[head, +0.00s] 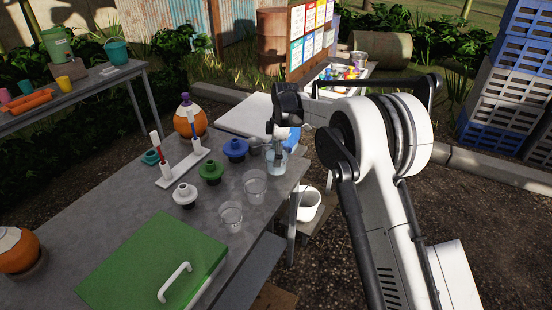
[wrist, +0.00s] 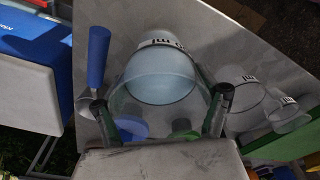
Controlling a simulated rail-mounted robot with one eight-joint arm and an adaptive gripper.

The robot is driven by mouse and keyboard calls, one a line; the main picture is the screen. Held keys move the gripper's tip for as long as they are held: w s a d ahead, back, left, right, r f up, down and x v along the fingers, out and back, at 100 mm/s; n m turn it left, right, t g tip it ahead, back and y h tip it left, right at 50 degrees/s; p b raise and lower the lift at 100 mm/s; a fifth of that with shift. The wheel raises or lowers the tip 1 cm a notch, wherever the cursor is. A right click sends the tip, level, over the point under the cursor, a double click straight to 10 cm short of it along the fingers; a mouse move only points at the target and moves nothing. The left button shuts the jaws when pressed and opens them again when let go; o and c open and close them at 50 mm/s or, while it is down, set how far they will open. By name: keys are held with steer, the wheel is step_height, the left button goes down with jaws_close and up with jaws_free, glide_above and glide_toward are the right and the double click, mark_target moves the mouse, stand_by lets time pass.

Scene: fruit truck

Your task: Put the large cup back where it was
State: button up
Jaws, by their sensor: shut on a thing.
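The large cup (head: 276,162) is clear with a pale blue tint and stands upright at the back right edge of the grey table. In the wrist view the large cup (wrist: 160,85) fills the middle, its open mouth towards me and a dark "ml" mark on its side. My gripper (head: 280,136) reaches down to it from above. In the wrist view my gripper (wrist: 161,102) has one finger at each side of the cup and is shut on it. I cannot tell whether its base touches the table.
Two clear cups (head: 255,186) (head: 231,216) stand nearby on the table (head: 120,190). Blue, green and white lidded pieces (head: 235,149) (head: 210,172) (head: 185,195) are to the left. A green-lidded box (head: 145,255) is in front.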

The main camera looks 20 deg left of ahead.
steer(key=shift+f, duration=0.7)
steer(key=shift+f, duration=0.2)
steer(key=o, duration=1.5)
steer(key=shift+r, duration=0.15)
steer(key=r, duration=0.4)
steer(key=d+r, duration=0.1)
steer(key=r, duration=0.7)
steer(key=shift+w+d, duration=0.15)
steer(key=shift+w, duration=0.15)
steer(key=shift+r, duration=0.1)
